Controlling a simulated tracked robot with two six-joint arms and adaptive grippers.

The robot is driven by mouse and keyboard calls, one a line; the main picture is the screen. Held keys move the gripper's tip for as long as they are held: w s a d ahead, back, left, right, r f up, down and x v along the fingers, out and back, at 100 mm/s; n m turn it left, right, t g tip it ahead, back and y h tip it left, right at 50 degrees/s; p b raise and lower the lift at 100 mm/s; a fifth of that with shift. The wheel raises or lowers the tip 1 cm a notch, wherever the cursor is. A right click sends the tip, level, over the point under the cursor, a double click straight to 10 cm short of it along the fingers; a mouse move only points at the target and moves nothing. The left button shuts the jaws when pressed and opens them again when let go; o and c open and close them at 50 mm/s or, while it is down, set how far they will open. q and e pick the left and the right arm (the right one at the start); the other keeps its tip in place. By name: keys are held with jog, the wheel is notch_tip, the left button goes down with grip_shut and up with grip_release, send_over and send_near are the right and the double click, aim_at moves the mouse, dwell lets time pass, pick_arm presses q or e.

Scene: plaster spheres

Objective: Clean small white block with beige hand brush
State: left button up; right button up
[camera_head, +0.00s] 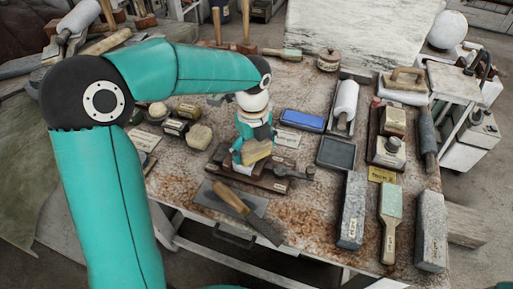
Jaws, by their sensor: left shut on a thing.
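My left gripper (255,146) is over the middle of the table, reaching down from above. It is shut on a beige, block-like thing (257,153), which looks like the beige hand brush. Its underside and part of its sides are hidden by the fingers. Below it lies a dark brown wooden base with a metal clamp (280,172). I cannot make out a small white block for certain; it may be hidden behind the gripper or the held thing. My right gripper does not show.
A blue box (303,121) and a dark tray (336,153) lie right of the gripper.

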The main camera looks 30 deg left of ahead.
pick_arm(q)
jog(key=shift+s+a+b, duration=0.15)
jog(key=shift+s+a, duration=0.1)
jog(key=shift+s, duration=0.35)
jog(key=shift+s+a+b, duration=0.15)
jog(key=shift+s+a, duration=0.1)
jog(key=shift+s, duration=0.35)
jog(key=shift+s+a+b, duration=0.15)
jog(key=shift+s+a, duration=0.1)
jog(key=shift+s, duration=0.35)
jog(key=shift+w+d+p, duration=0.3)
jog(key=shift+w+p, duration=0.15)
jog(key=shift+w, duration=0.3)
jog(key=shift+w+d+p, duration=0.3)
jog(key=shift+w+p, duration=0.1)
jog(key=shift+w, duration=0.35)
jog(key=shift+w+d, duration=0.25)
jog(key=shift+w, duration=0.35)
jog(key=shift+s+a+b, duration=0.1)
jog(key=shift+s+a, duration=0.2)
jog(key=shift+s, duration=0.4)
jog(key=shift+s+a+b, duration=0.1)
jog(key=shift+s+a, duration=0.2)
jog(key=shift+s, duration=0.4)
jog(key=shift+s+a+b, duration=0.1)
jog(key=shift+s+a, duration=0.2)
jog(key=shift+s, duration=0.4)
